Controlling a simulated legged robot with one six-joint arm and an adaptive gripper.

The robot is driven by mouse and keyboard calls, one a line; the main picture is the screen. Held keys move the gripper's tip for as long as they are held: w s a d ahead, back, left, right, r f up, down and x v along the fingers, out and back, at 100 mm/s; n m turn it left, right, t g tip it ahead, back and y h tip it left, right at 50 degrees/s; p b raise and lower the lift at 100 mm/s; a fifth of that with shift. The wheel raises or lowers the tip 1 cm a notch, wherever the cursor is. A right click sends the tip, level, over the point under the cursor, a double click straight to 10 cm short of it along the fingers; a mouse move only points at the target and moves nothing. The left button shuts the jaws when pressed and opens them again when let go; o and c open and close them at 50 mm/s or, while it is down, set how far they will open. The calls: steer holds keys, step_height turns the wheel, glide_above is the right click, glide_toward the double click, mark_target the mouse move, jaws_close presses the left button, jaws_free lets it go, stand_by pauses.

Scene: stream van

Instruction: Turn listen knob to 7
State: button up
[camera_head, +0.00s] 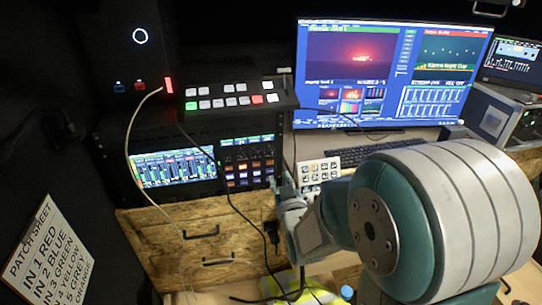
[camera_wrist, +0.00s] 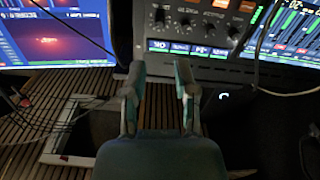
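In the wrist view a dark panel shows a row of several small black knobs (camera_wrist: 185,22) beyond my fingertips. Its labels are too blurred to read, so I cannot tell which is the listen knob. A lit strip of small displays (camera_wrist: 190,47) runs along the panel's near edge. My gripper (camera_wrist: 160,75) is open and empty, its two fingers apart and short of the knobs. In the head view my gripper (camera_head: 280,185) is small and dark, close to the right edge of the rack unit with orange buttons (camera_head: 245,170). The knobs cannot be made out there.
A large monitor (camera_head: 385,70) and a keyboard (camera_head: 370,153) stand to the right. A white button pad (camera_head: 320,170) is near my arm. A switcher (camera_head: 232,97) sits above the rack. Loose cables (camera_head: 130,130) hang across the rack front. A patch sheet (camera_head: 45,245) is at left.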

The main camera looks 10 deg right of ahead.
mark_target(271, 154)
steer(key=shift+n, duration=0.3)
steer(key=w, duration=1)
steer(key=shift+w, duration=0.35)
jaws_close()
